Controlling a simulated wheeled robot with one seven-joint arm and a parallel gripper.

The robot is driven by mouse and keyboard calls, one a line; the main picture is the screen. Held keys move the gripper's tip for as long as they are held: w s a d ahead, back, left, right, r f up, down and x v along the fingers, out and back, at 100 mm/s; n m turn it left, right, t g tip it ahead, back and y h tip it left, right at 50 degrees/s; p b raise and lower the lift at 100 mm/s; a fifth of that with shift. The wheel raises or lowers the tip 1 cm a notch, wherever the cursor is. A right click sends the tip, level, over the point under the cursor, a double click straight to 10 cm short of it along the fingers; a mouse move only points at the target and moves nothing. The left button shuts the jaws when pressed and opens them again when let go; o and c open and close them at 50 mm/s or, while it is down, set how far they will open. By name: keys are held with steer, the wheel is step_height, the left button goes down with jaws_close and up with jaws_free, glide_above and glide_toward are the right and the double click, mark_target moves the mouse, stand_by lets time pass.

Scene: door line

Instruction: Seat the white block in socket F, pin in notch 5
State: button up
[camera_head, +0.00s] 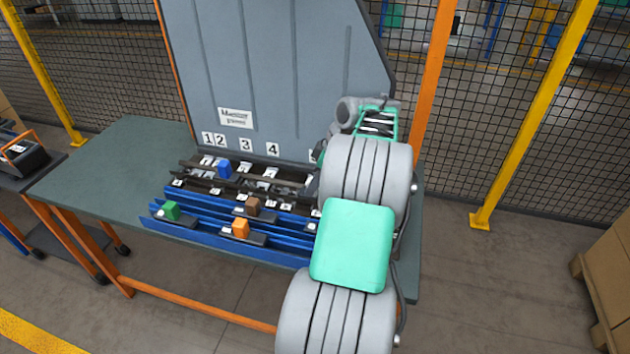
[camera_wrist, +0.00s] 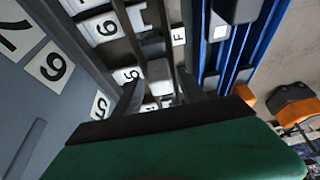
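The white block (camera_wrist: 159,70) shows in the wrist view between the tips of my gripper (camera_wrist: 160,80). The dark fingers appear closed on its two sides; its pin and underside are hidden. The block is at the dark rail, close to the label F (camera_wrist: 179,36); I cannot tell whether it is above the socket or in it. In the head view my arm covers the gripper, the block and the right end of the rails.
In the head view, a blue block (camera_head: 224,169), a green block (camera_head: 171,210), a brown block (camera_head: 253,207) and an orange block (camera_head: 240,228) stand on the rails. A tall grey panel (camera_head: 285,70) rises behind them. The table's left side (camera_head: 110,170) is clear.

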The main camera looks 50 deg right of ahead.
steer(key=shift+o, duration=0.3)
steer(key=p+v, duration=0.1)
steer(key=v, duration=0.6)
steer(key=shift+s+r, duration=0.15)
steer(key=shift+r, duration=0.15)
